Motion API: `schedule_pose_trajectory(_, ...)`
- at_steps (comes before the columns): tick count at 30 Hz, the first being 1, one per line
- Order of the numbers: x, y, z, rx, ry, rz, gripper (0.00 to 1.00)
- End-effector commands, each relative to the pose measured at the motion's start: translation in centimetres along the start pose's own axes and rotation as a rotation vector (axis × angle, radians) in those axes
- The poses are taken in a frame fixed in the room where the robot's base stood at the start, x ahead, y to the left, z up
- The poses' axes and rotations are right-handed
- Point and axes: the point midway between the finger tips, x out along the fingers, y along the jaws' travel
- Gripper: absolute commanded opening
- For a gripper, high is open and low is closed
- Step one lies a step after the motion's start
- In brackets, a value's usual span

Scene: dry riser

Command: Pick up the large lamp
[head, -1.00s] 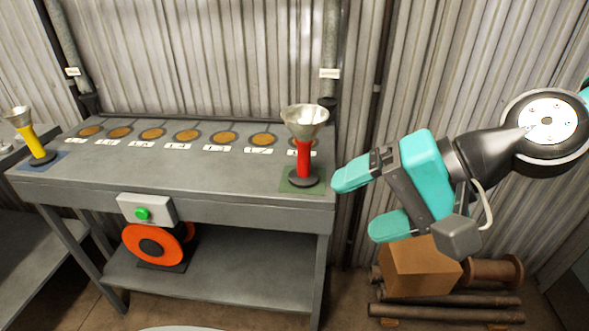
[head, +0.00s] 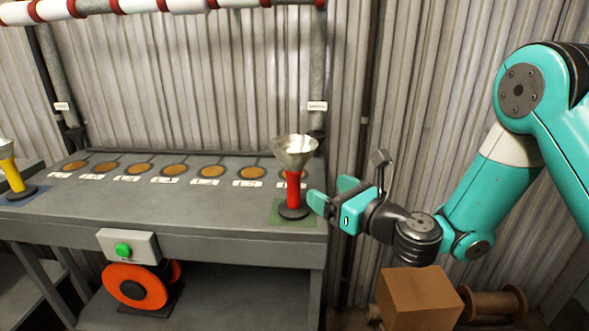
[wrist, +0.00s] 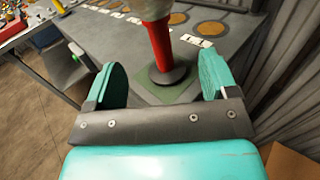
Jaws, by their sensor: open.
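The red lamp (head: 293,188), with a flared metal top and a dark round base, stands upright on a green square (head: 312,220) at the bench's right end. It looks like the large lamp. A yellow lamp (head: 10,172) of similar form stands at the far left, cut by the frame edge. My gripper (head: 333,192) is open and empty, just right of the red lamp at stem height. In the wrist view, the red stem (wrist: 159,45) lies ahead between the fingers of my gripper (wrist: 161,72), apart from them; the lamp's top is cut off.
The grey bench (head: 190,215) carries a row of several brown discs (head: 175,170) with white labels. A green button box (head: 127,245) sits on its front, above an orange wheel (head: 135,287). A cardboard box (head: 418,300) stands below my arm. A corrugated wall (head: 220,90) is behind.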

Motion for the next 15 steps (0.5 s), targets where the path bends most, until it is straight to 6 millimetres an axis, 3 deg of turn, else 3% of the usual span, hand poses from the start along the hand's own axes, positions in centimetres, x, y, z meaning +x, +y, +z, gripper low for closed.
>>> schedule_pose_trajectory(1, 0.6, 0.1, 0.7, 0.001, 0.002, 0.003, 0.79)
schedule_pose_trajectory(7, 4.2, 0.2, 0.5, -0.005, -0.002, 0.005, 0.79)
schedule_pose_trajectory(15, 6.3, 0.2, 0.2, -0.003, -0.001, 0.003, 0.79)
